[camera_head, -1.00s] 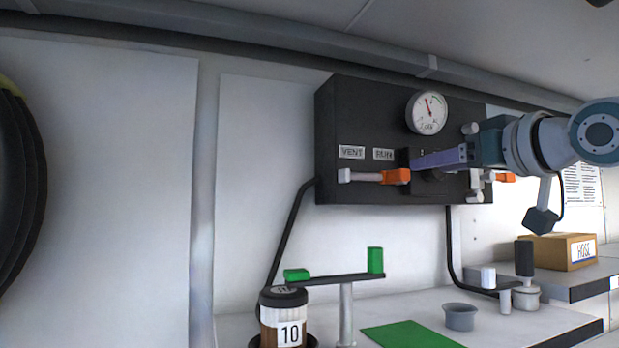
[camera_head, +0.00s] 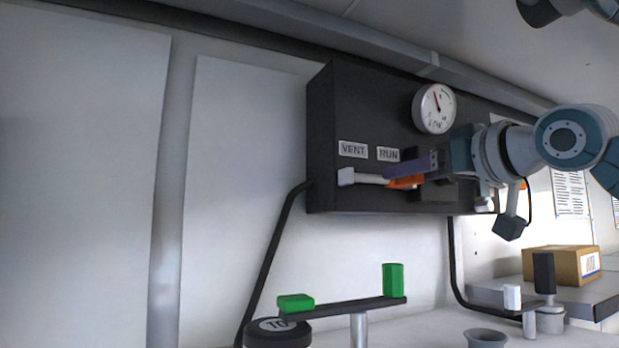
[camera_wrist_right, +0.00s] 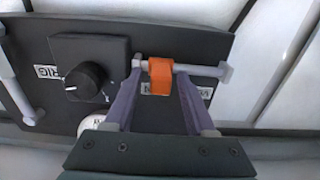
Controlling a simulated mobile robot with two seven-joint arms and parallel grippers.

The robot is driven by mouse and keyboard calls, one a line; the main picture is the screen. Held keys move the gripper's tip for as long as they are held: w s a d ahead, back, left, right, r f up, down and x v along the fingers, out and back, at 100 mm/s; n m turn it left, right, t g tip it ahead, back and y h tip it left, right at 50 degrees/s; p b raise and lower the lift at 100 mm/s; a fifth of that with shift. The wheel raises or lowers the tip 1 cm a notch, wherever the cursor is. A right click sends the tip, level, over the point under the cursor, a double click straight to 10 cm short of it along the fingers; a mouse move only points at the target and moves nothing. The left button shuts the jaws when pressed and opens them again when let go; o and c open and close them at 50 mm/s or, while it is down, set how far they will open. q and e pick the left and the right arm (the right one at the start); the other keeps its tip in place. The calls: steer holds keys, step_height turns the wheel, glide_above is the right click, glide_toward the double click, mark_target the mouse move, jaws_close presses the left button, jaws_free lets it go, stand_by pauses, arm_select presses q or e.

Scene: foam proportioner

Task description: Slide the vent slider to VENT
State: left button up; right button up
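The orange vent slider (camera_head: 405,183) is on a pale horizontal rail (camera_head: 368,179) on the front of a black panel box (camera_head: 335,120). It sits at the right part of the rail, below the RUN label (camera_head: 388,154); the VENT label (camera_head: 353,150) is to the left. My right gripper (camera_head: 402,168) is at the slider and partly covers it. In the right wrist view, its two purple fingers (camera_wrist_right: 160,85) stand apart on either side of the orange slider (camera_wrist_right: 160,72), with small gaps beside it. My left gripper is not in view.
A gauge (camera_head: 434,108) is above the slider on the panel. A black knob (camera_wrist_right: 86,80) is beside the slider in the wrist view. Below, a dark bar (camera_head: 345,308) carries two green blocks. A cardboard box (camera_head: 562,264) stands at the right.

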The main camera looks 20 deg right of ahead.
jaws_close()
steer(key=shift+f, duration=0.1)
stand_by(1.1)
